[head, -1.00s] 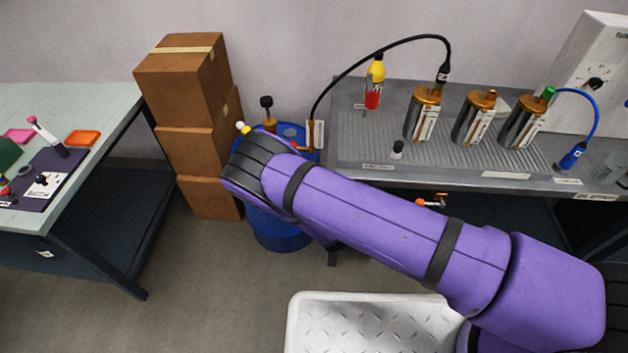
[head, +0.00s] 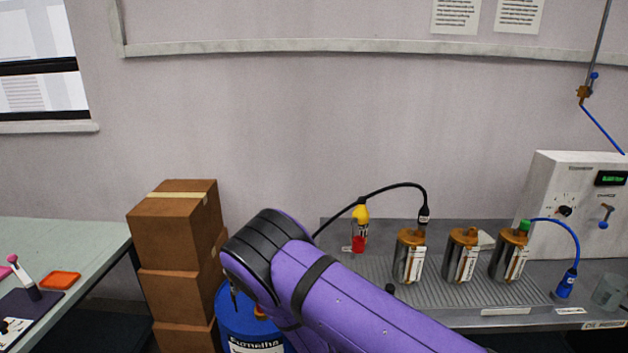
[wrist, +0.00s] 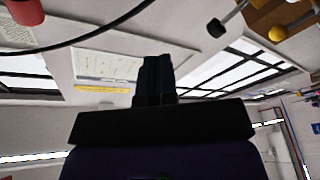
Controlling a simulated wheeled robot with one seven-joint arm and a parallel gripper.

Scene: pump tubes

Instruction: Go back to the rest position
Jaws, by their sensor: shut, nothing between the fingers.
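My gripper (wrist: 155,75) shows in the wrist view, with its dark fingers together and nothing between them. It points up toward the ceiling and windows in that picture. In the head view my purple arm reaches from the lower right to the middle, and the gripper itself is hidden there. The arm passes in front of the blue drum (head: 238,322) and the left part of the grey bench (head: 450,312).
Three metal cylinders, left (head: 410,258), middle (head: 461,257) and right (head: 509,255), stand on the bench. A black hose (head: 385,190) joins the left one; a blue hose (head: 573,235) joins the right. Stacked boxes (head: 175,235) and a table (head: 70,235) stand left.

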